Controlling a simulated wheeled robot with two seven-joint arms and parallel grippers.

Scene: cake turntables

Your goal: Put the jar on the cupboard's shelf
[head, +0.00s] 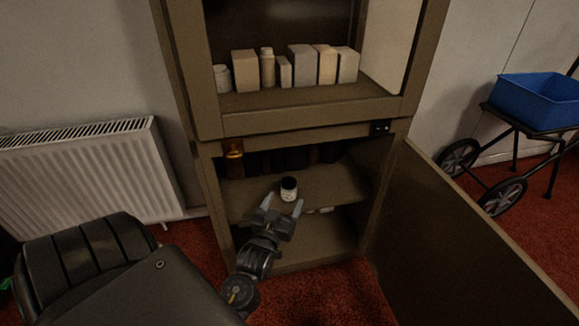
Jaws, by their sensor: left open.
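The small jar (289,189), dark on top with a pale label, stands upright near the front edge of the cupboard's middle shelf (335,185). My left gripper (282,205) is open just in front of and below the jar, with its two pale fingers pointing toward the shelf. The jar shows beyond the fingertips, and I cannot tell whether they touch it. The lower cupboard (207,190) is open. My right gripper is not in view.
Dark items line the back of the shelf, with a brown bottle (234,160) at its left. The open door (460,240) swings out to the right. Boxes and jars (302,65) fill the upper shelf. A radiator (85,170) stands left, a cart with a blue bin (540,100) right.

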